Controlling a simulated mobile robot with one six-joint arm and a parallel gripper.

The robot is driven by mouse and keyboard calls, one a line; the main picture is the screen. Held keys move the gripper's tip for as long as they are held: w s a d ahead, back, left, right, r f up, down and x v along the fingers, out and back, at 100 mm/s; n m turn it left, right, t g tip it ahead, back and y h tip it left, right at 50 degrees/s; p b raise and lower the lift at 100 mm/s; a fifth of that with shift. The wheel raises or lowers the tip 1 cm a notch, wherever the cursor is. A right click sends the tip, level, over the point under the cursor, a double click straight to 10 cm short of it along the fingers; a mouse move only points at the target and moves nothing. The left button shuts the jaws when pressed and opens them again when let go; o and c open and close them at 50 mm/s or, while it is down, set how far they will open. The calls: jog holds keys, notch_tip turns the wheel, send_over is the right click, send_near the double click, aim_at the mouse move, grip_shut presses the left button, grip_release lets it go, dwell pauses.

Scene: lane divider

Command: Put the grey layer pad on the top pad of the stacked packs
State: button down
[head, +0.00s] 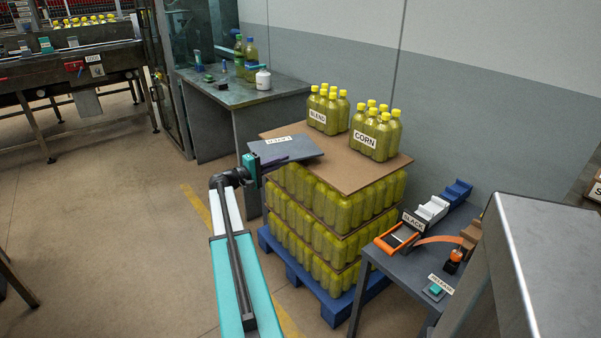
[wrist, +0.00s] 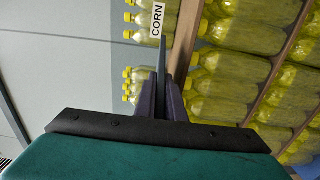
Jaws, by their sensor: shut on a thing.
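The grey layer pad (head: 298,150) is a thin flat sheet with a white label at its far edge. My gripper (head: 272,164) is shut on its near left edge and holds it roughly level over the left part of the brown top pad (head: 345,178). Any gap between the two pads is hard to judge. In the wrist view the grey pad (wrist: 161,70) shows edge-on between the dark purple fingers of my gripper (wrist: 161,100). The top pad (wrist: 184,45) also shows edge-on there. The stacked packs (head: 335,215) are yellow-green bottles in layers, with brown pads between them.
Two bottle packs stand on the top pad: BLEND (head: 328,110) at the back and CORN (head: 375,137) at the right. A blue pallet (head: 335,312) bears the stack. A bench (head: 250,95) stands behind; a tool table (head: 405,265) is at the right front.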

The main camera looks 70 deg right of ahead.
jog(key=s+d, duration=0.1)
jog(key=s, duration=0.6)
jog(key=shift+d+f, duration=0.15)
jog(key=shift+f, duration=0.2)
jog(key=shift+s+f, duration=0.1)
jog(key=shift+f+p, duration=0.4)
jog(key=shift+f, duration=1.25)
jog(key=shift+f, duration=0.2)
jog(key=c, duration=1.8)
grip_release()
jog(key=shift+c, duration=0.2)
jog(key=shift+r, duration=0.2)
jog(key=b+v, duration=0.1)
jog(key=v, duration=1.1)
jog(key=shift+f, duration=0.1)
